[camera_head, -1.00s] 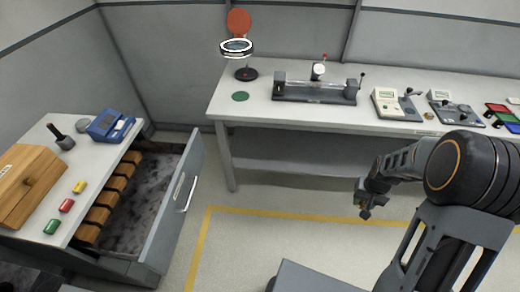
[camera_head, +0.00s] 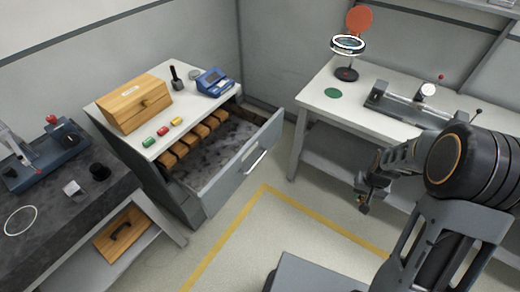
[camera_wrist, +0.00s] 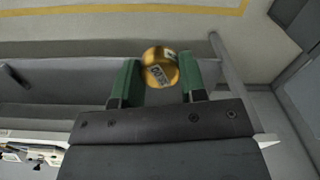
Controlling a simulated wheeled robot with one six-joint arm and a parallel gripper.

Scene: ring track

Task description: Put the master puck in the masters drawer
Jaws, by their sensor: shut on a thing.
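The master puck is a small gold cylinder with a printed label (camera_wrist: 160,67), between the two green fingers of my gripper (camera_wrist: 159,80) in the wrist view. My gripper is shut on it. In the head view my gripper (camera_head: 363,202) hangs at the right, over the floor by the right bench; the puck is too small to make out there. A grey drawer (camera_head: 245,165) stands pulled out of the white-topped cabinet at the centre left, with several wooden blocks (camera_head: 195,145) in a row inside and a bare grey bottom. I see no readable label on it. My gripper is well apart from it.
A wooden box (camera_head: 135,103), coloured blocks and a blue device (camera_head: 215,82) stand on the cabinet. A dark bench (camera_head: 65,210) is at the left. The right bench (camera_head: 310,100) holds a lamp and fixtures. Yellow-lined floor between them is clear.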

